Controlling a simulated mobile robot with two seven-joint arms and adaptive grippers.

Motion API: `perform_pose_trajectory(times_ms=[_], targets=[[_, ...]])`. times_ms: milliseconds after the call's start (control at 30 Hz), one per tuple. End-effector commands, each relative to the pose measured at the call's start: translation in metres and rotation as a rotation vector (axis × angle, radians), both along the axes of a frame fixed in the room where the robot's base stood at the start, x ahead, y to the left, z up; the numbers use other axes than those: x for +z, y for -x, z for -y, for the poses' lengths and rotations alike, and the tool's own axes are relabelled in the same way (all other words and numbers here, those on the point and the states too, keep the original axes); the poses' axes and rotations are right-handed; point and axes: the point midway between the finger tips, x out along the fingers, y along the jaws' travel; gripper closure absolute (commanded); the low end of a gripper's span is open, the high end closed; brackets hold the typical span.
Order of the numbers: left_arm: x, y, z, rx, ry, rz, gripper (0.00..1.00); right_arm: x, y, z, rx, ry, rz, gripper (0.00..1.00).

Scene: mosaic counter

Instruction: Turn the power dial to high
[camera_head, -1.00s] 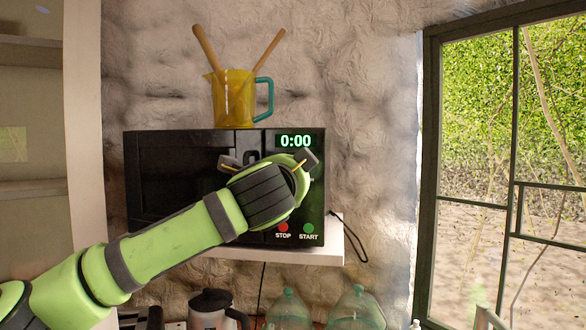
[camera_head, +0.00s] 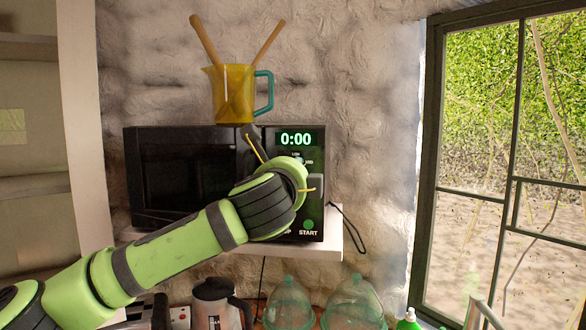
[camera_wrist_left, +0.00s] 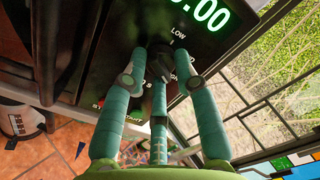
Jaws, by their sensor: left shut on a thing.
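The black microwave (camera_head: 185,175) sits on a white shelf, its green display (camera_head: 296,139) reading 0:00. In the left wrist view, the dark power dial (camera_wrist_left: 170,66) is on the panel, with LOW printed above it and another label partly covered beside it. My left gripper (camera_wrist_left: 164,60) has its teal fingers around the dial, shut on it. In the head view, my left gripper (camera_head: 285,168) covers the dial, so its pointer cannot be read there. The wrist view does not show the setting clearly either. My right gripper is not in view.
A yellow jug (camera_head: 232,95) with wooden utensils stands on the microwave. The green START button (camera_head: 308,225) is just below my gripper; the STOP button is mostly hidden. A window (camera_head: 500,150) is at right.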

Motion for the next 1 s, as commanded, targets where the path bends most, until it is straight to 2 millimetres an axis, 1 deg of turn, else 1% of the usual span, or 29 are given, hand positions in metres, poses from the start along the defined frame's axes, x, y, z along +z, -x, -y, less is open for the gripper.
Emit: perform_pose_trajectory(times_ms=[33, 533, 567, 600, 633, 900, 1000], targets=[[0.0092, -0.0008, -0.0054, 0.011, -0.005, 0.018, 1.00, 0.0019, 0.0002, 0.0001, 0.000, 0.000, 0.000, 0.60], [0.0106, -0.0007, -0.0061, 0.012, -0.021, 0.023, 1.00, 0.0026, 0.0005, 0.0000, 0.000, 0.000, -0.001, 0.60], [0.0106, -0.0007, -0.0061, 0.012, -0.021, 0.023, 0.67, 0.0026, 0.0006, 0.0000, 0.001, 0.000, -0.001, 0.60], [0.0105, -0.0007, -0.0060, 0.012, -0.021, 0.023, 0.51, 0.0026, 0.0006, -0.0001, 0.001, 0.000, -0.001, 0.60], [0.0104, -0.0006, -0.0058, 0.011, -0.020, 0.022, 0.47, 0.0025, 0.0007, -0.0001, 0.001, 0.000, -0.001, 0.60], [0.0058, 0.0000, -0.0028, 0.006, -0.024, 0.015, 0.47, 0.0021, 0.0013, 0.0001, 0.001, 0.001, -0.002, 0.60], [0.0050, 0.0034, -0.0027, 0.004, -0.024, 0.015, 0.47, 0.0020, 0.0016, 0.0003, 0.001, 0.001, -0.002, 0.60]])
